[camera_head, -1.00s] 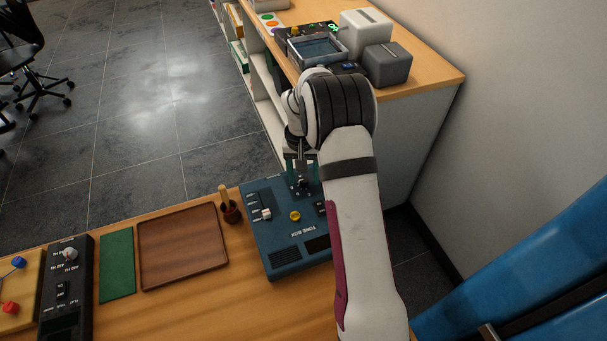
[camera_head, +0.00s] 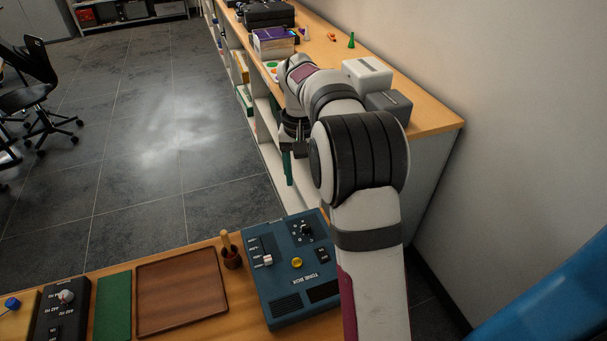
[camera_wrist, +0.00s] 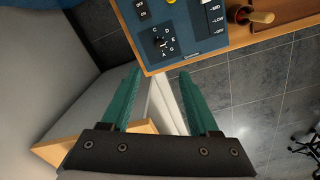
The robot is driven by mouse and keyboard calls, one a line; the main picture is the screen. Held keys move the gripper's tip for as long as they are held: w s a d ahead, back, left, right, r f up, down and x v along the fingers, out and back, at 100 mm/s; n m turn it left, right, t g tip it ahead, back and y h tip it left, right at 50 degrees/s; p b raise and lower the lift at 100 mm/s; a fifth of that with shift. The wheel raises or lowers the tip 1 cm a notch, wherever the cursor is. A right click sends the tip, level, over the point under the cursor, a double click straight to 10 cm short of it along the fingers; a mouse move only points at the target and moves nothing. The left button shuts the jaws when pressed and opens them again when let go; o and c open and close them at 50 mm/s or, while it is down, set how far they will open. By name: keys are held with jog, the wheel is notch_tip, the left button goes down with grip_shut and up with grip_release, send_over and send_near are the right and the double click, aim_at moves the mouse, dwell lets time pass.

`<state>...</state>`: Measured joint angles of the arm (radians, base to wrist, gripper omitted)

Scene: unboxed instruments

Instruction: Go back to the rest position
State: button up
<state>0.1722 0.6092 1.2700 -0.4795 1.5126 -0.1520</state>
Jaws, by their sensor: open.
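My gripper has green fingers. In the wrist view the fingers (camera_wrist: 156,88) are apart with nothing between them, beyond the edge of the wooden desk (camera_wrist: 265,40). In the head view my gripper (camera_head: 287,168) hangs over the gap between the desk and the back counter, with one finger clearly showing. The blue tone box (camera_head: 289,268) lies on the desk below and in front of it, apart from it. The box's black dial (camera_wrist: 164,42) and part of its slider panel (camera_wrist: 208,15) show in the wrist view.
A wooden tray (camera_head: 180,290), a green mat (camera_head: 113,306) and a cup with a wooden handle (camera_head: 231,257) stand left of the box. The back counter (camera_head: 432,117) holds a white box (camera_head: 367,77) and a grey box (camera_head: 388,105). Open floor (camera_head: 150,150) lies left.

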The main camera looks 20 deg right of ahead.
dwell(0.3)
jog(key=s+a+r, duration=0.2)
jog(key=s+a, duration=0.1)
jog(key=s, duration=0.4)
jog(key=s+a+r+y, duration=0.1)
jog(key=s+a, duration=0.2)
jog(key=s, duration=0.5)
jog(key=s+a+r, duration=0.2)
jog(key=s+a, duration=0.2)
jog(key=s, duration=0.3)
jog(key=s+a+f+y, duration=0.1)
jog(key=s+f, duration=0.3)
jog(key=s, duration=0.7)
jog(key=shift+s+a, duration=0.2)
jog(key=shift+a, duration=0.5)
